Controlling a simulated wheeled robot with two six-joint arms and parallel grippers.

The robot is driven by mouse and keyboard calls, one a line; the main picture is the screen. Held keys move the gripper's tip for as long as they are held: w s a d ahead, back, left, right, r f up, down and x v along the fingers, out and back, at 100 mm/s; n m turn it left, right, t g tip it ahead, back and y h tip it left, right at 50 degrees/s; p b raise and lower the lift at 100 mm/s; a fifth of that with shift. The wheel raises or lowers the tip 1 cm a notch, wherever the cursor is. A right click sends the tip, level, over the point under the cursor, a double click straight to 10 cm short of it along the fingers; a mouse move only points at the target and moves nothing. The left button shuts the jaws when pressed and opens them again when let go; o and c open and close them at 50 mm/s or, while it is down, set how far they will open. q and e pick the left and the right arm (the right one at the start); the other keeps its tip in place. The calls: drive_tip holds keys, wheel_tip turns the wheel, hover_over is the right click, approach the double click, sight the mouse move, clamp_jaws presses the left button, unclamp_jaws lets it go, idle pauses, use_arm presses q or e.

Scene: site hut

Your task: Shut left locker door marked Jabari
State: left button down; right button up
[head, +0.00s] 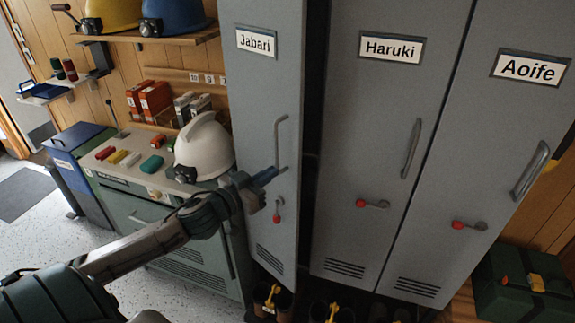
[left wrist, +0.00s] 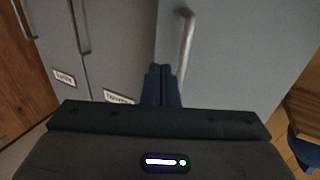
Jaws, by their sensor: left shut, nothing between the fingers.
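The left locker door (head: 262,90), grey with a "Jabari" label (head: 256,42), stands ajar. A dark gap shows between its right edge and the Haruki door (head: 380,130). It has a bar handle (head: 281,145) and a red-tipped latch lever (head: 277,212) below. My left gripper (head: 266,175) is shut and empty, its blue fingers at the lower end of the bar handle. In the left wrist view the shut fingers (left wrist: 161,82) lie beside the handle (left wrist: 185,45) in front of the door; I cannot tell whether they touch it. My right gripper is not in view.
The Haruki and Aoife (head: 490,150) doors look shut. A green cabinet (head: 185,240) with a white helmet (head: 204,148) on top stands left of the Jabari door. Boots (head: 272,298) are at the locker bottom. A green case (head: 525,285) stands at right.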

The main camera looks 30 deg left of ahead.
sight(296, 157)
use_arm(q)
drive_tip(key=shift+w+d, duration=0.2)
drive_tip(key=shift+w, duration=0.75)
drive_tip(key=shift+w+d, duration=0.15)
drive_tip(key=shift+w, duration=0.8)
drive_tip(key=shift+w+d, duration=0.2)
drive_tip(key=shift+w, duration=0.75)
drive_tip(key=shift+w+d, duration=0.1)
drive_tip(key=shift+w, duration=0.5)
